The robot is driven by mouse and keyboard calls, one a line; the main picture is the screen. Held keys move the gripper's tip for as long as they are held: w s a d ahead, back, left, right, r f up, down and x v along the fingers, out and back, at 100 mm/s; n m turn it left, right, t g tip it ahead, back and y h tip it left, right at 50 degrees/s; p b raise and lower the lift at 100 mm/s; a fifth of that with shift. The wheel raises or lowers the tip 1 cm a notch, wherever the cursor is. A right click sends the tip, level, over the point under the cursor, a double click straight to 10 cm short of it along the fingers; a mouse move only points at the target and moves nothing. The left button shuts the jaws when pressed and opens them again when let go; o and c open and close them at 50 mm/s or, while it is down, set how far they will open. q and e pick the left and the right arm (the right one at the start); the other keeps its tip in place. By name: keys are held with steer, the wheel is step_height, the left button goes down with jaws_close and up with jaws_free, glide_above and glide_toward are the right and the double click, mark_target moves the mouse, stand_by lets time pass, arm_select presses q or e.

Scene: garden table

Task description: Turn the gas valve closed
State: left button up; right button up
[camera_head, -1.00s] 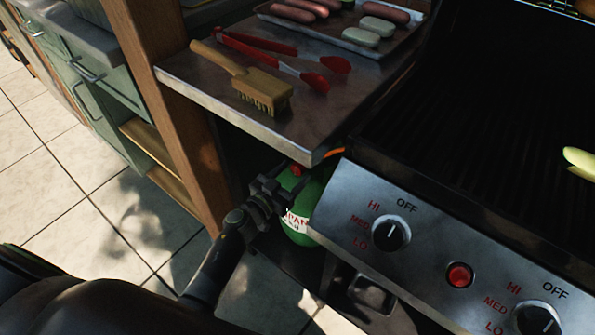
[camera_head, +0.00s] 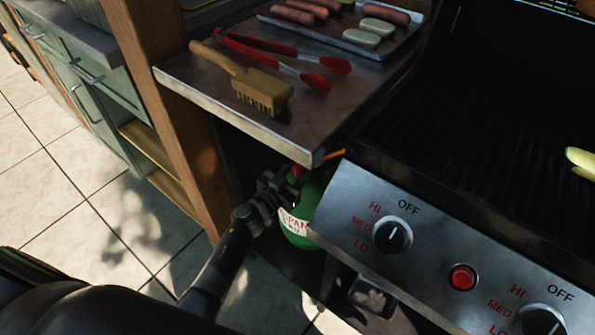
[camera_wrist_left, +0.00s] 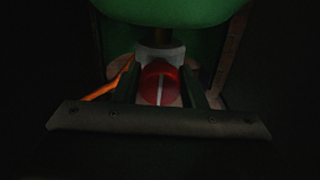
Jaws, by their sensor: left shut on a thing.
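The green propane tank (camera_head: 300,232) stands under the metal side shelf, left of the grill; its top shows at the upper edge of the left wrist view (camera_wrist_left: 170,10). The red gas valve knob (camera_wrist_left: 160,84) has a pale line across its face, running nearly upright in the left wrist view. An orange hose (camera_wrist_left: 105,89) lies to its left. My left gripper (camera_head: 285,180) is at the valve, with one finger on each side of the knob, shut on it. In the head view the gripper hides most of the knob. My right gripper is not in view.
The metal shelf (camera_head: 205,78) overhangs the tank and holds a brush (camera_head: 262,90), red tongs (camera_head: 270,55) and a tray (camera_head: 385,50) of food. A wooden post (camera_head: 165,110) stands left of it. The grill's control panel (camera_head: 430,250) is to the right.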

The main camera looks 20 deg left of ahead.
arm_select(q)
steer(key=shift+m, duration=0.3)
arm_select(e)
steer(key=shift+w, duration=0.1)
arm_select(q)
steer(key=shift+m+p, duration=0.45)
steer(key=shift+m, duration=0.55)
steer(key=m, duration=0.2)
steer(key=shift+m+p, duration=0.3)
steer(key=m, duration=0.2)
steer(key=shift+m, duration=0.4)
steer(key=m, duration=0.5)
steer(key=shift+a, duration=0.1)
steer(key=m, duration=0.2)
steer(key=shift+m, duration=0.7)
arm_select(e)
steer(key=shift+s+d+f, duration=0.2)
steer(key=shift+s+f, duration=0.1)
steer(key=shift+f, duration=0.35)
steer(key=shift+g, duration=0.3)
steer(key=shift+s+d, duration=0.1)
